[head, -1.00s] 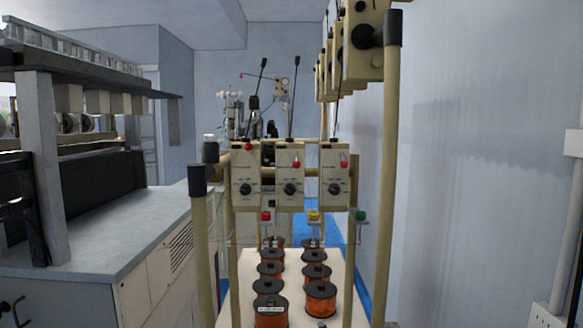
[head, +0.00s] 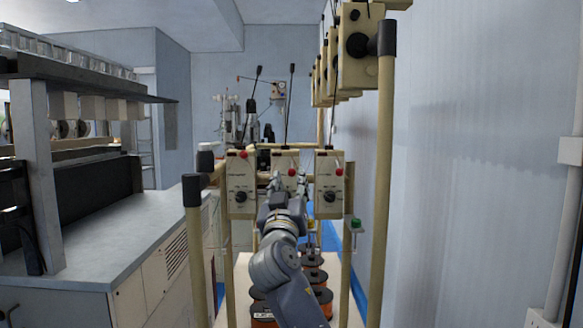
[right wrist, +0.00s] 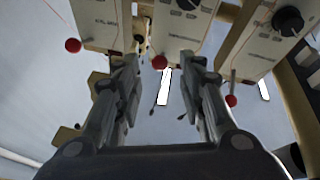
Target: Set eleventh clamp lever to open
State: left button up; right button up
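Three cream control boxes hang in a row on the frame: left (head: 240,185), middle (head: 290,159) and right (head: 330,182). Each has a red-tipped lever: left (head: 243,155), middle (head: 291,172), right (head: 339,171). I cannot tell which is the eleventh clamp lever. My right gripper (head: 280,183) is in front of the middle box and hides its lower part. In the right wrist view its fingers (right wrist: 160,72) are spread apart, with the middle red knob (right wrist: 159,62) showing in the gap. Contact is not visible. My left gripper is out of view.
Copper-coloured wire spools (head: 318,277) stand on the white base below, partly hidden by my right arm. Tan posts (head: 382,200) flank the frame. A grey bench (head: 110,240) is at left and a wall (head: 470,180) at right. More boxes (head: 357,50) hang at upper right.

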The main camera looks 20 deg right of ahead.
aim_at(291, 174)
jog(key=shift+p+x, duration=0.75)
jog(key=shift+x, duration=1.85)
grip_shut()
